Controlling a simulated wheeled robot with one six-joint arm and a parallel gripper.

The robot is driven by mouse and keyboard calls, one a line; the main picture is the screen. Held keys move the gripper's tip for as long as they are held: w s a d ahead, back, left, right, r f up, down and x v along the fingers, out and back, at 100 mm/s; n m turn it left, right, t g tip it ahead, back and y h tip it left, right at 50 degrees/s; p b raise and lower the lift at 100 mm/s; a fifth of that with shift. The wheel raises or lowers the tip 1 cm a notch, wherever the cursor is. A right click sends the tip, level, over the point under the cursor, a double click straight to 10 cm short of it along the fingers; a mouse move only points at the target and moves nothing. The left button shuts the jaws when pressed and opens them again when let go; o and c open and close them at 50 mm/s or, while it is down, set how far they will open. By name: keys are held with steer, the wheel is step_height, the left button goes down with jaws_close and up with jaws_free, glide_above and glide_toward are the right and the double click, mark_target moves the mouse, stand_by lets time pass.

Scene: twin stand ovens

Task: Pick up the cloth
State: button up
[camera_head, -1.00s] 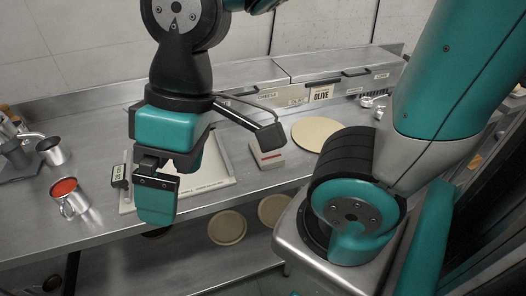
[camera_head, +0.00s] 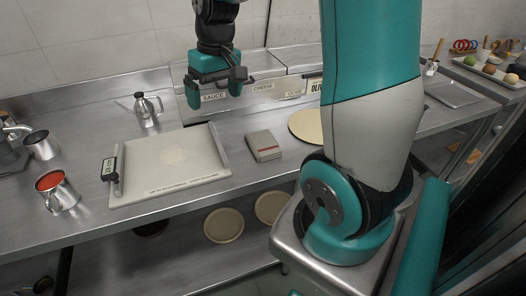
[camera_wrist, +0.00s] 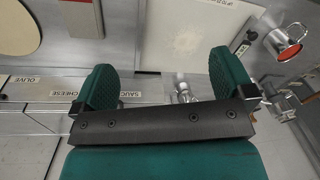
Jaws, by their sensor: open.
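The cloth (camera_head: 264,146) looks like a folded grey pad with a red stripe, lying flat on the steel counter between the white board and the round tan board. In the wrist view part of the cloth (camera_wrist: 82,18) shows at the top edge, left of centre. My gripper (camera_head: 212,98) is open and empty, above the back of the counter in front of the SAUCE and CHEESE labels, behind and left of the cloth and apart from it. Its two teal fingers (camera_wrist: 165,80) are spread wide in the wrist view.
The white board (camera_head: 150,187) with a powdery patch lies left of the cloth. A round tan board (camera_head: 305,126) lies right. A metal pot (camera_head: 147,109) stands behind the white board, and a cup of red sauce (camera_head: 57,191) stands left. Labelled bins (camera_head: 255,92) line the back.

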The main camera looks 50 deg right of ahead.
steer(key=s+d+f+m+g+h+b, duration=0.1)
steer(key=d+f+m, duration=0.4)
steer(key=d, duration=1)
steer(key=p, duration=0.2)
glide_above(263, 142)
steer(key=shift+n, duration=0.3)
step_height(263, 142, down, 12)
steer(key=shift+a, duration=0.1)
steer(key=shift+d+f+p, duration=0.2)
steer(key=shift+f+p, duration=0.45)
steer(key=shift+f, duration=2.4)
steer(key=shift+c, duration=0.5)
steer(key=c, duration=0.7)
step_height(263, 142, up, 20)
steer(key=shift+r+b, duration=0.1)
steer(key=shift+b, duration=1.05)
